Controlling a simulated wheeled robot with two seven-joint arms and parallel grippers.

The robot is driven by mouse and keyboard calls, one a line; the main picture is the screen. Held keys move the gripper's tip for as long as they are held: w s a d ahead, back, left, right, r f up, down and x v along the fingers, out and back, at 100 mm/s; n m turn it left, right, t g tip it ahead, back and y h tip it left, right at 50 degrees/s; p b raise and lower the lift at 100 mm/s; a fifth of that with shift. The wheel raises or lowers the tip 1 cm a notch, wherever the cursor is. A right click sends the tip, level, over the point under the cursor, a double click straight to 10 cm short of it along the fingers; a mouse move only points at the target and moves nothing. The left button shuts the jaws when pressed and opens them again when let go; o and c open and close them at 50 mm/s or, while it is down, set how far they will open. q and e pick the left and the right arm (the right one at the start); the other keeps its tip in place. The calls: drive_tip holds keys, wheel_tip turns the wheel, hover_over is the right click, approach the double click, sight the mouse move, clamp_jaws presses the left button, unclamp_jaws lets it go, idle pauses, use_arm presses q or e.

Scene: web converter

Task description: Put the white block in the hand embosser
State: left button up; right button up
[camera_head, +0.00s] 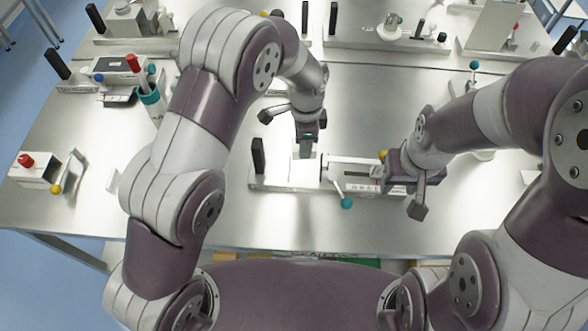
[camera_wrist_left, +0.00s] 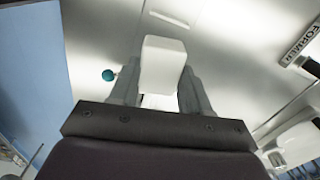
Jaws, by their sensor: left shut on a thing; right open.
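My left gripper (camera_head: 306,148) points down above a white machine and is shut on the white block (camera_wrist_left: 163,62), which stands between its two fingers in the left wrist view. In the head view the block is hard to tell apart from the white parts below it. That machine (camera_head: 275,182) has a pale base, a black post and a lever with a teal ball; I see no readable name, so I cannot be sure it is the hand embosser. My right gripper (camera_head: 402,190) is open beside the machine's right end. Whether it touches the machine is unclear.
A white box with a red knob (camera_head: 30,169) stands at the left. A teal cup (camera_head: 152,101) stands behind my left arm. More machines line the back, including a long base (camera_head: 372,42). The metal table is clear in front of the white machine.

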use_arm(q)
drive_tip(key=shift+w+f+m, duration=0.1)
drive_tip(key=shift+m, duration=0.4)
wheel_tip(320, 180, down, 9)
drive_tip(key=p, duration=0.4)
drive_tip(key=shift+d+f, duration=0.1)
drive_tip(key=shift+d, duration=0.05)
drive_tip(key=shift+f, duration=0.3)
drive_tip(key=shift+d, duration=0.1)
drive_tip(key=shift+f+b, duration=0.15)
drive_tip(key=shift+b, duration=0.15)
drive_tip(key=o, duration=1.2)
